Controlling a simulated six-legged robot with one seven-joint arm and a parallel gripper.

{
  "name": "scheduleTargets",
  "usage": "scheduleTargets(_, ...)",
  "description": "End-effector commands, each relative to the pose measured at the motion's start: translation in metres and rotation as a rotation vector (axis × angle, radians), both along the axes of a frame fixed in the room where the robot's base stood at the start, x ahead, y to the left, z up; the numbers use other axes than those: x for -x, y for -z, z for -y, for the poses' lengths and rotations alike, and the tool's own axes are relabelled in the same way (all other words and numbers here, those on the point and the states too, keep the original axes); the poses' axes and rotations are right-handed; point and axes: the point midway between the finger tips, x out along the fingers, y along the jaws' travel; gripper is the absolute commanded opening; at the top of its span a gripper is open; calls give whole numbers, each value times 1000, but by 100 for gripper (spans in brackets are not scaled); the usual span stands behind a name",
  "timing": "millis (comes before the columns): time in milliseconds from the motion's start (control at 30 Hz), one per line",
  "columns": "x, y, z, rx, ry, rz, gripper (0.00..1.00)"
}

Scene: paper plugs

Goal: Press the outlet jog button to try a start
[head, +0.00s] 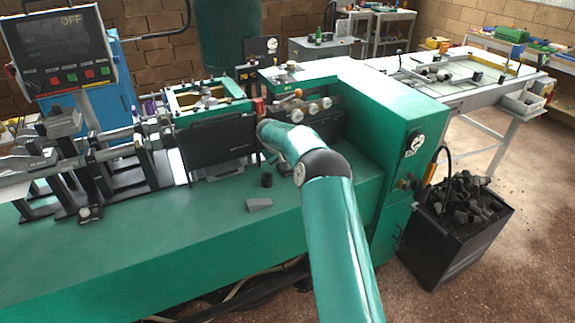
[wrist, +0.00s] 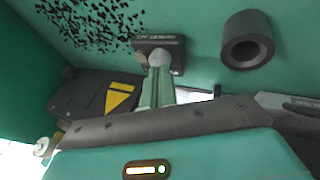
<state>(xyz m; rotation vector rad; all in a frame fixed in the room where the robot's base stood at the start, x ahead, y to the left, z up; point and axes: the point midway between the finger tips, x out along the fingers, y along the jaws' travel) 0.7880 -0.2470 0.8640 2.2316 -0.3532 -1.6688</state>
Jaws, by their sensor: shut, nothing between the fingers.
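In the wrist view, a small dark box (wrist: 174,42) with pale lettering sits on the green surface; it appears to be the outlet jog button's housing. A pale round part, probably the button, shows at its lower edge. My gripper (wrist: 159,66) has its slim green fingers together and empty. Their tips overlap the round part in the picture; I cannot tell whether they touch or press it. In the head view, my teal arm reaches up to the machine (head: 120,262), and the fingers and jog box are not visible there.
A hollow dark cylinder (wrist: 247,42) stands right of the box, and black crumbs (wrist: 92,20) lie to the left. A dark panel with a yellow warning triangle (wrist: 118,99) is close by. The control screen (head: 58,42) reads OFF. A bin of dark pieces (head: 460,230) stands at right.

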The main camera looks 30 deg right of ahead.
Motion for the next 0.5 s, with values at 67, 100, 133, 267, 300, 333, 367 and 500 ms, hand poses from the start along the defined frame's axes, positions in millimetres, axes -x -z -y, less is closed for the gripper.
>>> scheduleTargets(67,0,1,0,-1,0,0,0)
scheduleTargets(100,0,1,0,-1,0,0,0)
scheduleTargets(133,0,2,0,-1,0,0,0)
scheduleTargets(267,0,6,0,-1,0,0,0)
scheduleTargets(300,0,7,0,-1,0,0,0)
scheduleTargets(333,0,7,0,-1,0,0,0)
scheduleTargets(367,0,8,0,-1,0,-1,0)
scheduleTargets(500,0,12,0,-1,0,-1,0)
